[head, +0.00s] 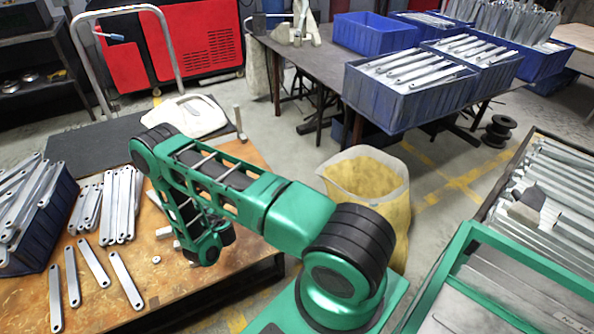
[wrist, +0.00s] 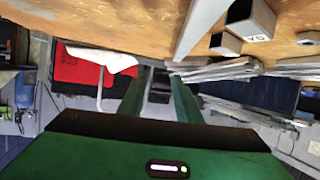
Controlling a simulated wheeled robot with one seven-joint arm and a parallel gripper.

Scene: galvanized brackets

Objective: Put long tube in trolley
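My gripper (wrist: 160,80) shows in the wrist view with its two green fingers apart and nothing seen held between them. That view appears upside down, with the wooden table top along its upper edge. A long grey tube (wrist: 200,25) lies on this table, beside and apart from the fingers. In the head view my green arm reaches over the table (head: 190,285) and hides part of it; I cannot clearly make out the long tube or the fingertips there. The trolley appears to be the dark platform (head: 85,142) with a bent metal handle (head: 168,45), behind the table.
Short square tubes (wrist: 250,18) lie near the long tube. Flat brackets (head: 122,205) and a full blue crate (head: 45,225) occupy the table's left side. A white object (head: 195,118) sits behind my arm. A yellow-lined bin (head: 368,180) stands right of the table.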

